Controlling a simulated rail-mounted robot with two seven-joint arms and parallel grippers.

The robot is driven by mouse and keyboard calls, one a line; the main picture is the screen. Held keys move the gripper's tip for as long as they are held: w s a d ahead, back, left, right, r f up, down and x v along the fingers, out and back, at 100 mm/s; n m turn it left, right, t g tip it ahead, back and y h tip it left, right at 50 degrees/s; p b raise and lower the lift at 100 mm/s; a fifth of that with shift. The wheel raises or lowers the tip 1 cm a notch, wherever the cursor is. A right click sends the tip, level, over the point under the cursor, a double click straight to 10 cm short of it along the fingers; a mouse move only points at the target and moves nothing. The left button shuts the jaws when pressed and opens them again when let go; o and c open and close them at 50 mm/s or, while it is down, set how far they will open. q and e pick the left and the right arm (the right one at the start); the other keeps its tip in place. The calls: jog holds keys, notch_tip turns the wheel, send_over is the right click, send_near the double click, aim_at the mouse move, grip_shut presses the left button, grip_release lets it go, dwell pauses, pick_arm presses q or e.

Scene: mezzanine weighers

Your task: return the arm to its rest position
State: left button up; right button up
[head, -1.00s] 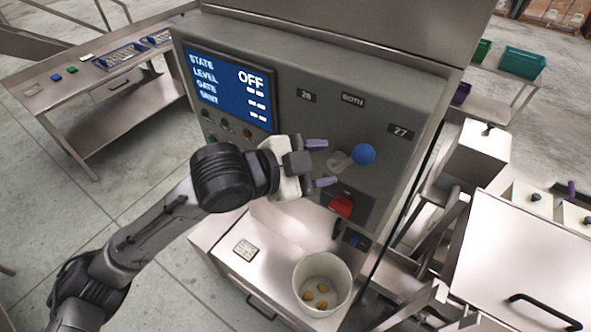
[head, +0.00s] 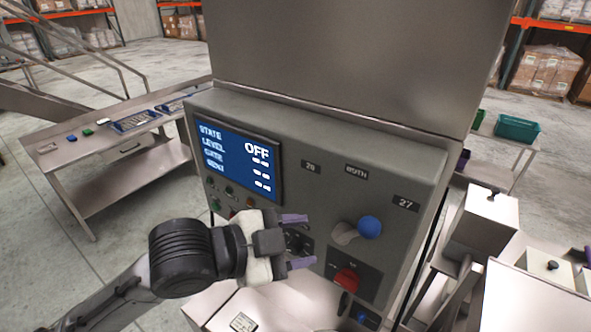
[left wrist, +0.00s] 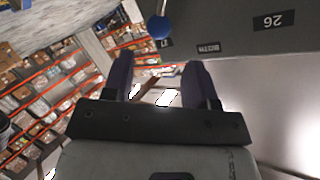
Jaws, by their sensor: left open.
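My left gripper (head: 299,241) is in front of the lower part of the grey control panel (head: 312,162). Its purple fingers are apart, with nothing between them. The blue-knobbed lever (head: 369,227) is to the right of the fingers, and a gap shows between them in the head view. In the left wrist view, the open fingers (left wrist: 162,82) are in the middle and the blue knob (left wrist: 158,28) is above them. The panel screen (head: 236,160) reads OFF. My right gripper is in neither view.
A red rotary switch (head: 346,281) sits below the lever. A steel table (head: 120,165) with small items stands at the left. Steel boxes (head: 487,222) stand at the right, and a teal bin (head: 517,128) is behind them. Open floor lies at the lower left.

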pick_arm(q)
jog(key=w+a+r+n+t+y, duration=0.2)
jog(key=a+r+n+t+y, duration=0.45)
jog(key=a+n+t, duration=0.35)
jog(key=s+a+f+n+g+y+p, duration=0.25)
jog(key=a+f+n+y, duration=0.2)
jog(key=a+f, duration=0.45)
jog(key=s+a+f+n+g+y+p, duration=0.1)
jog(key=s+a+f+g+p, duration=0.1)
jog(key=s+f, duration=0.5)
jog(key=s+a+f+n+g+y+p, duration=0.1)
jog(key=s+f+n+g+p, duration=0.1)
jog(key=f, duration=0.9)
jog(key=s+f+g+p, duration=0.1)
jog(key=s+f+g, duration=0.2)
jog(key=s+f, duration=0.3)
jog(key=s+f+g+p, duration=0.1)
jog(key=s+f+g, duration=0.2)
jog(key=s, duration=0.9)
notch_tip(320, 180, down, 3)
jog(key=shift+r, duration=0.15)
